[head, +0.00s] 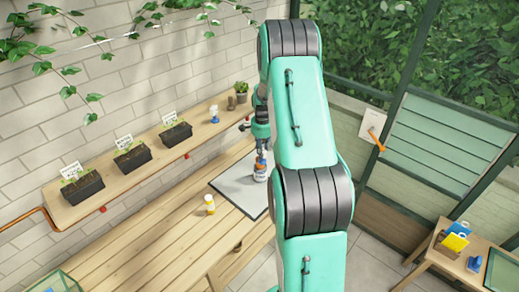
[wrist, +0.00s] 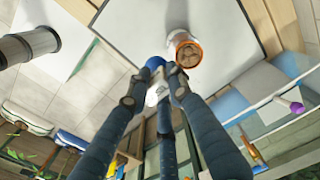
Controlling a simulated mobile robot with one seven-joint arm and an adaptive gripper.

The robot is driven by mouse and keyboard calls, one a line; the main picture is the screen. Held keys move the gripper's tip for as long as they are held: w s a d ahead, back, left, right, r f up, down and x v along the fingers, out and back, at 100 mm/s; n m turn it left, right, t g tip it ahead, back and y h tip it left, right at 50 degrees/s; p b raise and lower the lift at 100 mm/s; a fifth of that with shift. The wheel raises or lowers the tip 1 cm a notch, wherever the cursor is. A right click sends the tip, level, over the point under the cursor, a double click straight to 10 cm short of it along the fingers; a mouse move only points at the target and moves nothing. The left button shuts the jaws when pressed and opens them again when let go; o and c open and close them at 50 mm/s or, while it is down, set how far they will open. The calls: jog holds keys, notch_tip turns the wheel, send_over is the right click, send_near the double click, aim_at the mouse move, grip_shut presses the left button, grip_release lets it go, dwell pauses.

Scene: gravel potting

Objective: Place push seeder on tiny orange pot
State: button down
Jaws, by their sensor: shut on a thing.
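My gripper (wrist: 156,86) is shut on the push seeder, a small white piece with a blue end (wrist: 155,63). The fingers hide part of it. The tiny orange pot (wrist: 186,50) has an orange rim and a brown filling, and stands on the pale mat (wrist: 115,25). In the wrist view the seeder's blue end is just left of the pot's rim. I cannot tell whether they touch. In the head view my gripper (head: 262,148) is right above the pot (head: 260,175), over the far part of the mat (head: 233,185).
A yellow bottle (head: 209,205) stands on the wooden table (head: 150,225), left of the mat. The wall shelf (head: 100,192) holds several planters, a blue-and-white item (head: 214,114) and a potted plant (head: 241,91). A side table (head: 440,260) stands at right.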

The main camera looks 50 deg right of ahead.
jog(key=w+d, duration=0.4)
jog(key=w, duration=0.1)
jog(key=shift+f+p, duration=0.3)
jog(key=shift+d, duration=0.1)
jog(key=shift+f+p, duration=0.3)
jog(key=shift+f, duration=1.45)
jog(key=shift+f, duration=0.1)
jog(key=c, duration=1.6)
grip_release()
jog(key=shift+o, duration=0.2)
notch_tip(320, 180, up, 12)
jog(key=b, duration=0.1)
jog(key=shift+s, duration=0.15)
